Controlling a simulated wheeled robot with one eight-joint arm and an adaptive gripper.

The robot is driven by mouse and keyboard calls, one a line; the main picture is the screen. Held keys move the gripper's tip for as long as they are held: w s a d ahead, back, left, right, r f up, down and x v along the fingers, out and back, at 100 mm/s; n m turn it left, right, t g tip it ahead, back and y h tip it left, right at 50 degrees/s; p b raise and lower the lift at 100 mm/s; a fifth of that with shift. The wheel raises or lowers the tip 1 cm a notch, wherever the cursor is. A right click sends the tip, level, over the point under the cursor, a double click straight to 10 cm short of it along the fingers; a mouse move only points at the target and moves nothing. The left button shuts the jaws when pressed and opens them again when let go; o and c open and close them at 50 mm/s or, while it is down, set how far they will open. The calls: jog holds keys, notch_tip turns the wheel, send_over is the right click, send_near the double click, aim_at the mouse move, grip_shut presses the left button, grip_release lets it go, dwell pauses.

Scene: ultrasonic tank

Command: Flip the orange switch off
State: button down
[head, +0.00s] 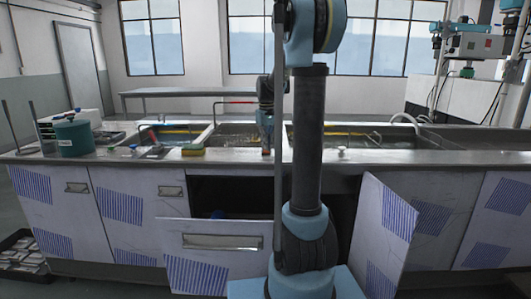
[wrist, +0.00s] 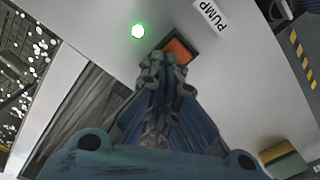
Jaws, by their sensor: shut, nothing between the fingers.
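The orange switch (wrist: 180,47) sits in a dark frame on a pale panel in the wrist view. A white label reading PUMP (wrist: 210,15) is beside it, and a green light (wrist: 138,31) glows to its left. My gripper (wrist: 164,66) is shut and empty. Its fingertips are right at the lower edge of the switch and overlap part of it. I cannot tell whether they touch it. In the head view my gripper (head: 266,149) is low at the counter's front edge, partly behind my arm. The switch cannot be made out there.
The counter (head: 345,158) holds open tanks (head: 235,133). A green pot (head: 74,138) and a yellow block (head: 192,150) stand left of my gripper. An open drawer (head: 222,242) and an open cabinet door (head: 385,235) jut out below.

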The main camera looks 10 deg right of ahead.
jog(key=shift+r, duration=3.45)
